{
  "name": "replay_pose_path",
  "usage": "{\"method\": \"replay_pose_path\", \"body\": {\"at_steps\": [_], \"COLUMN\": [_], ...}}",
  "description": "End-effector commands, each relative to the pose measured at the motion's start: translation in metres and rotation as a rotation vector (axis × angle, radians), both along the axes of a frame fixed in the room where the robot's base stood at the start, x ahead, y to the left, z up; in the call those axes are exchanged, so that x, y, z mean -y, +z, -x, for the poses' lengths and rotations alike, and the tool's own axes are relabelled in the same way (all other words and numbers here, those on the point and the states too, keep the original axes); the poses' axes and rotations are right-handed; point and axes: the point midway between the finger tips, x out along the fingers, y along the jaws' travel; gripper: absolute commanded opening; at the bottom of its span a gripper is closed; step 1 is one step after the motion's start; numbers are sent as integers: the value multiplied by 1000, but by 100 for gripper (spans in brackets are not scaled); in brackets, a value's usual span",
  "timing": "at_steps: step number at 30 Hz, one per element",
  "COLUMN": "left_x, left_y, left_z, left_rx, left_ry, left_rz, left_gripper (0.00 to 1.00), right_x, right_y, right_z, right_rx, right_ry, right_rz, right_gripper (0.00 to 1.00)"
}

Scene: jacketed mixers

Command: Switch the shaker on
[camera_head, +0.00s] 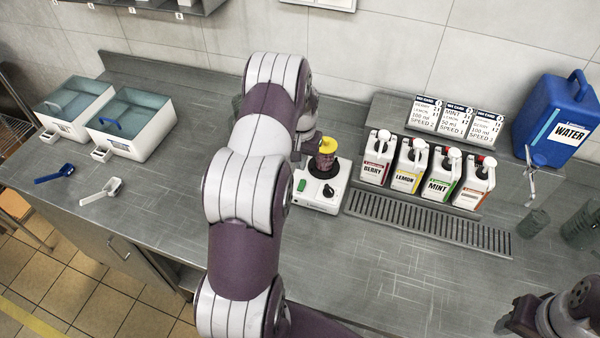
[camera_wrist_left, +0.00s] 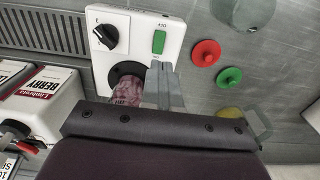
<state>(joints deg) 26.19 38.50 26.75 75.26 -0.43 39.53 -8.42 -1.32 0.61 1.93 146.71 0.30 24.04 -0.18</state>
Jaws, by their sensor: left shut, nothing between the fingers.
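The shaker (camera_head: 321,203) is a white box with a green switch (camera_head: 301,185) and a black knob (camera_head: 328,190). A cup with dark red contents and a yellow lid (camera_head: 328,145) stands on it. In the left wrist view the shaker (camera_wrist_left: 137,35) shows the knob (camera_wrist_left: 105,37), the green switch (camera_wrist_left: 158,42) and the cup (camera_wrist_left: 128,90). My left gripper (camera_wrist_left: 161,80) is shut and empty beside the cup, its tips just short of the switch in that view; contact cannot be told. In the head view my arm mostly hides it. My right arm is at the lower right; its jaws are unclear.
Berry, lemon, mint and another jug (camera_head: 477,183) stand right of the shaker, behind a drain grate (camera_head: 430,223). A blue water canister (camera_head: 556,120) is farther right. Red (camera_wrist_left: 206,52) and green (camera_wrist_left: 229,76) lids lie near the shaker. Two tubs (camera_head: 135,140) stand left.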

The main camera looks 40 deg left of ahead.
Motion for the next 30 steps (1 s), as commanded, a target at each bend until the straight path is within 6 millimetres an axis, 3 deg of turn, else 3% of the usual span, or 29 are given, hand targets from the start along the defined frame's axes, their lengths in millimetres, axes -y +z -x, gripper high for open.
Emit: {"method": "replay_pose_path", "body": {"at_steps": [6, 10, 23, 26, 30], "left_x": [-1, -1, -3, -2, 7], "left_y": [43, 58, 69, 78, 73], "left_z": [-2, -1, -2, 11, 34], "left_rx": [7, 7, 15, 37, 122], "left_ry": [0, 0, 3, 20, 24], "left_rz": [-3, -3, -8, -12, -27], "left_gripper": [0, 0, 0, 0, 0], "right_x": [0, 0, 0, 0, 0], "right_y": [-15, -17, -18, -22, -26], "right_z": [0, 0, 0, 0, 0], "right_rx": [1, 1, 1, 1, 1], "right_ry": [0, 0, 0, 0, 0], "right_rz": [0, 0, 0, 0, 0], "right_gripper": [43, 43, 43, 43, 43]}}
